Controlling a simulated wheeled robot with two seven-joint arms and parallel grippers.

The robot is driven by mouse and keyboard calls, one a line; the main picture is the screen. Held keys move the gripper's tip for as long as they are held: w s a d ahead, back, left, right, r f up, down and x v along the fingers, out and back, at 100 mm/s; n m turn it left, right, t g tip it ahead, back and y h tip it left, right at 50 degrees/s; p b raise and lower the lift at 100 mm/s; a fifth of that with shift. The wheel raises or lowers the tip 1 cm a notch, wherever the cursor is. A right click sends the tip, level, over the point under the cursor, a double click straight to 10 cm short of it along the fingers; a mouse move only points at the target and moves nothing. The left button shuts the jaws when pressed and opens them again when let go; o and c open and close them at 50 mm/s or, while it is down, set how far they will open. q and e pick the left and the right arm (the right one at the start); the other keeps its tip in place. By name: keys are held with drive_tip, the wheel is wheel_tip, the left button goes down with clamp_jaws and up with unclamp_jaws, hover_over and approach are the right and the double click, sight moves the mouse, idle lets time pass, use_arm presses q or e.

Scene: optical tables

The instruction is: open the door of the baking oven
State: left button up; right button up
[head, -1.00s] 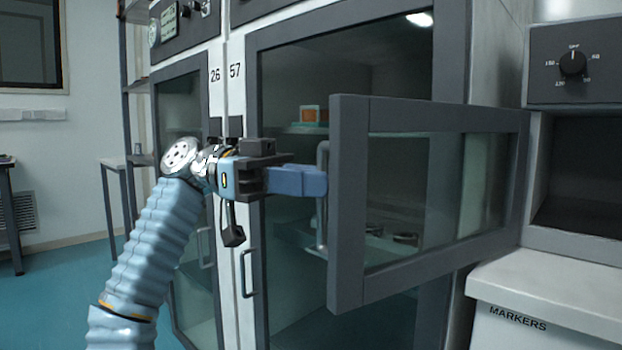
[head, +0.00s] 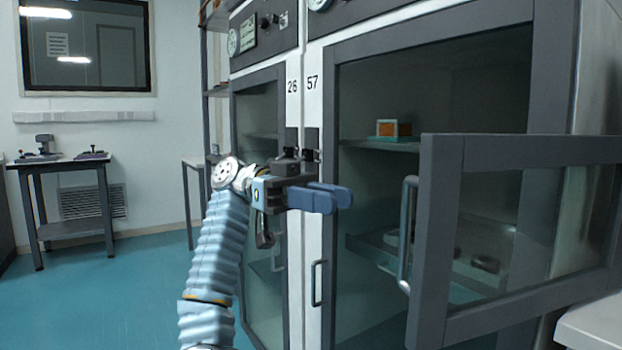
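The oven is a tall grey-framed unit marked 57, and its glazed door (head: 432,240) stands ajar, swung out at the right of the head view. A vertical bar handle (head: 407,235) is at the door's free left edge. My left gripper (head: 335,198) is in front of the oven opening, left of the handle and apart from it. My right gripper is not in view.
Inside the oven, a shelf (head: 355,144) holds a small orange box (head: 387,129). A closed glazed door (head: 262,225) marked 26 is to the left. A white counter (head: 597,325) is at the lower right. The teal floor (head: 100,300) at left is clear.

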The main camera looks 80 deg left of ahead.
use_arm(q)
drive_tip(key=shift+p+v, duration=0.85)
drive_tip(key=shift+v, duration=0.85)
